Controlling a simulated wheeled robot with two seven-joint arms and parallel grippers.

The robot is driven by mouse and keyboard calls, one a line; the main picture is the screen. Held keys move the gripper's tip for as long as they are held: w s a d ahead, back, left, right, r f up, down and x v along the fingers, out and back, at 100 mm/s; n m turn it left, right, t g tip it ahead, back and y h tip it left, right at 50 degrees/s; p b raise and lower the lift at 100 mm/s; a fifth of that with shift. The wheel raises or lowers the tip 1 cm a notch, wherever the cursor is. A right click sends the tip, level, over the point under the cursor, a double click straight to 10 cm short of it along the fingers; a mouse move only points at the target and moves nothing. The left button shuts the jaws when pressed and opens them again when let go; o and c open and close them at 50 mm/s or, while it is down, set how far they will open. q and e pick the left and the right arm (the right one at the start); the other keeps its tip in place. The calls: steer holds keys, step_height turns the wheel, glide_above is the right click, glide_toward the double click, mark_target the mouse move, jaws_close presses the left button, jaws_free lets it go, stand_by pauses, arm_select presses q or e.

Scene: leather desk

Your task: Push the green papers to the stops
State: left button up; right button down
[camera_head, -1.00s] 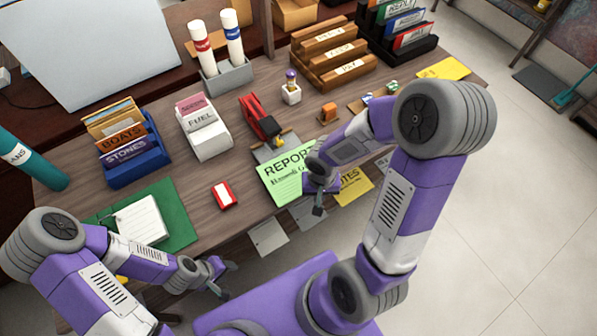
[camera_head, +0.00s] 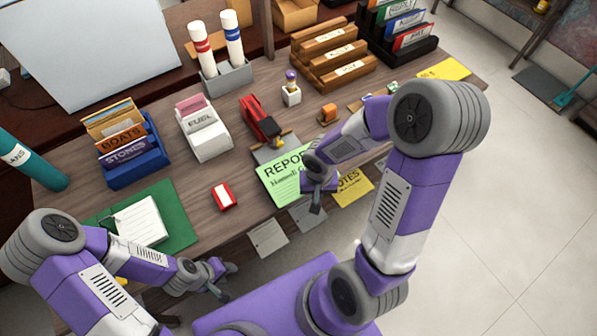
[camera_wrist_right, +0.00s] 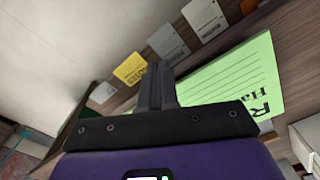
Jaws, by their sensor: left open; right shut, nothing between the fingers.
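The green papers (camera_head: 279,183), printed "REPORT", lie on the desk near its front edge, below a red hole-punch-like device (camera_head: 262,122) with a grey base plate (camera_head: 268,151). They also show in the right wrist view (camera_wrist_right: 240,85). My right gripper (camera_head: 316,208) is shut and empty at the right front side of the papers, covering part of them. In its wrist view the closed fingers (camera_wrist_right: 155,80) are beside the green sheet; I cannot tell whether they touch it. My left gripper (camera_head: 226,280) is open and empty, off the desk's front edge. I cannot clearly make out the stops.
Yellow notes (camera_head: 354,188) and grey sheets (camera_head: 268,238) hang at the desk's front edge. A red-and-white block (camera_head: 223,196) stands left of the papers. A white "FUEL" holder (camera_head: 206,132) and a green folder (camera_head: 180,208) are farther left. The desk between block and papers is clear.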

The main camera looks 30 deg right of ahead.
steer(key=shift+w+a, duration=0.1)
steer(key=shift+w, duration=1.05)
steer(key=shift+w, duration=0.35)
steer(key=shift+w+a+p, duration=0.2)
steer(key=shift+w+p, duration=0.15)
steer(key=shift+w, duration=1.5)
steer(key=shift+w, duration=0.25)
steer(key=shift+s, duration=0.1)
steer(key=shift+s+b, duration=0.3)
steer(key=shift+s, duration=0.35)
steer(key=shift+r+p, duration=2.6)
steer(key=shift+r, duration=0.95)
steer(key=shift+s+f, duration=0.1)
